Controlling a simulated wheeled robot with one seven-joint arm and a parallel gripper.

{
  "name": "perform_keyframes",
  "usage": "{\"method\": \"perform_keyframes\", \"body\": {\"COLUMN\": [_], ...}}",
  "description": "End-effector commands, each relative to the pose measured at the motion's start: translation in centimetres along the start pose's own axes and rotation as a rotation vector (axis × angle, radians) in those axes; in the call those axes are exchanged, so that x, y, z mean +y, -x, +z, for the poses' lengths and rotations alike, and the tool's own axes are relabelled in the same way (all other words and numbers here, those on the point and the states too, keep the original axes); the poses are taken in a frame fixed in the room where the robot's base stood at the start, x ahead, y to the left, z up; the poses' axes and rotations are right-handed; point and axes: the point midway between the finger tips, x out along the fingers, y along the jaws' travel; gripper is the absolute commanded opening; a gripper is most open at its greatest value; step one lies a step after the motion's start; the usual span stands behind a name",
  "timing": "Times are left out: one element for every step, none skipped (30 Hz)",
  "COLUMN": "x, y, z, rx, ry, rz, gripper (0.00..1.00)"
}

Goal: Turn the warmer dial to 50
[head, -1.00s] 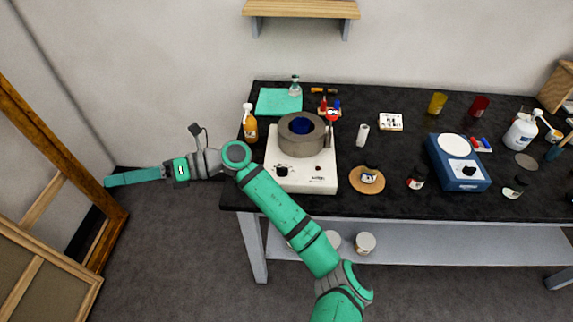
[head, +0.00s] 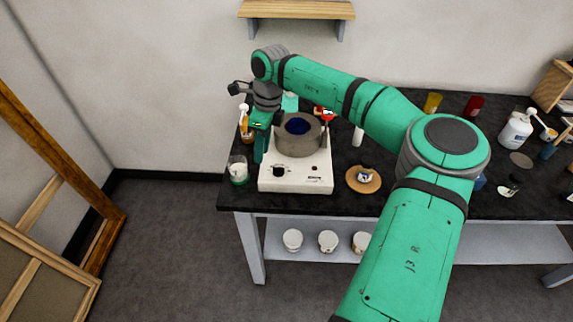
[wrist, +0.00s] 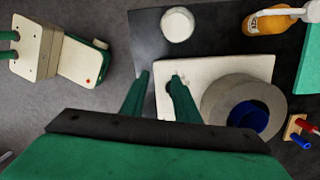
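The warmer (head: 315,185) is a white box with a grey round pot (head: 300,138) on top, blue inside. Its black dial (head: 279,171) is on the front left, with a small red spot to its right. The warmer also shows in the wrist view (wrist: 250,66). My gripper (head: 260,157) points down at the warmer's left side, close to the dial. In the wrist view my gripper (wrist: 159,76) has its two fingers apart with nothing held between them. The dial is mostly hidden there by a finger, so I cannot tell contact or read its setting.
A white jar (head: 238,170) stands close left of the warmer, with an orange pump bottle (wrist: 268,23) behind it. A cork mat (head: 375,187) with a small jar lies to the right. A blue device is mostly hidden behind my arm.

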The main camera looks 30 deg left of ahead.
Motion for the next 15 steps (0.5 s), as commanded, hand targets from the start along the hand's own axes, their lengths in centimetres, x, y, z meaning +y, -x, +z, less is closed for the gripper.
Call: {"method": "perform_keyframes", "body": {"x": [-1.0, -1.4, -1.9, -2.1, -2.3, -2.5, -2.6, -2.7, -2.8, -2.8, -2.8, -2.8, -2.9, -2.9, -2.9], "y": [1.2, 1.6, 2.2, 2.5, 2.8, 3.1, 3.2, 3.2, 3.0, 2.8, 2.5, 2.1, 1.7, 1.2, 0.5], "z": [-1.2, -1.8, -2.5, -2.9, -3.2, -3.5, -3.7, -3.8, -3.9, -3.9, -4.0, -4.0, -4.1, -4.1, -4.1], "rx": [0.041, 0.061, 0.084, 0.097, 0.107, 0.117, 0.122, 0.126, 0.128, 0.129, 0.129, 0.129, 0.128, 0.127, 0.126], "ry": [-0.007, -0.01, -0.014, -0.016, -0.018, -0.021, -0.022, -0.023, -0.023, -0.023, -0.023, -0.023, -0.023, -0.022, -0.022], "rz": [-0.031, -0.045, -0.06, -0.068, -0.075, -0.082, -0.085, -0.087, -0.088, -0.088, -0.087, -0.086, -0.086, -0.086, -0.085], "gripper": [0.28, 0.28, 0.28, 0.28, 0.28, 0.28, 0.28, 0.28, 0.28, 0.28, 0.28, 0.28, 0.28, 0.28, 0.28]}}
